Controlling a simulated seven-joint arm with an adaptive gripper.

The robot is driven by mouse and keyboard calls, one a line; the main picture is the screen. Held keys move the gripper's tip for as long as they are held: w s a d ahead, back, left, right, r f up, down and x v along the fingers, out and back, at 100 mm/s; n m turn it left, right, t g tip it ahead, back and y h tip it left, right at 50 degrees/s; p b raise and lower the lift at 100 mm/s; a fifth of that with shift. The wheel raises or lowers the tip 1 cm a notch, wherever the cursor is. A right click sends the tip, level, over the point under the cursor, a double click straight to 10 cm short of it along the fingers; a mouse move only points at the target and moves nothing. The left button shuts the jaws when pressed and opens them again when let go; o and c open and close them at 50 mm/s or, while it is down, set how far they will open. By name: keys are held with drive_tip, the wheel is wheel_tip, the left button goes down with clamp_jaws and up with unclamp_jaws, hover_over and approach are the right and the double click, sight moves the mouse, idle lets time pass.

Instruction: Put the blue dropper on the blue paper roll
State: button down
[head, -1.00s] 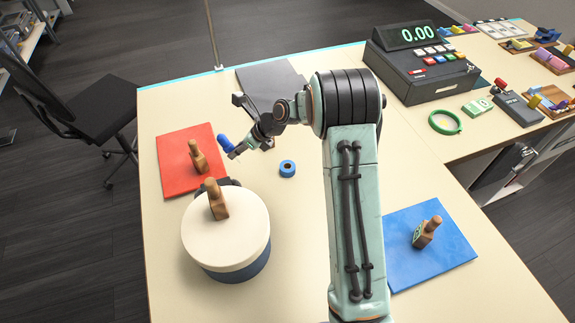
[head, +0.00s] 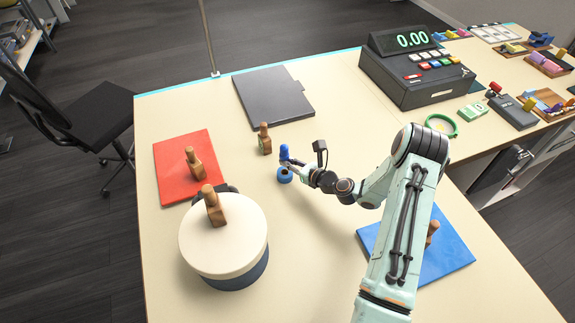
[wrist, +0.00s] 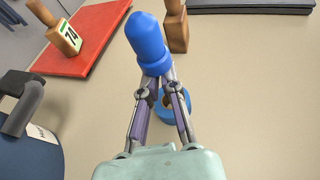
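The blue dropper (head: 284,152) is upright between my gripper's fingertips. My gripper (head: 286,163) is shut on it. In the wrist view the dropper (wrist: 147,42) shows at the ends of the two fingers, its rounded end towards the top. The blue paper roll (head: 285,176) stands on the table just below the dropper in the head view. In the wrist view the roll (wrist: 173,106) shows behind and between the fingers, partly hidden by them. I cannot tell whether the dropper touches the roll.
A wooden stamp (head: 264,138) stands close behind the roll. A red mat (head: 172,160) and a round cream-topped drum (head: 225,250), each with a wooden piece on it, are at the left. A dark flat board (head: 274,97) lies behind. A blue mat (head: 450,255) is at the right.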

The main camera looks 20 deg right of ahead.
drive_tip(key=shift+f, duration=0.8)
drive_tip(key=c, duration=1.2)
unclamp_jaws()
drive_tip(key=shift+f, duration=0.1)
drive_tip(key=shift+c, duration=0.2)
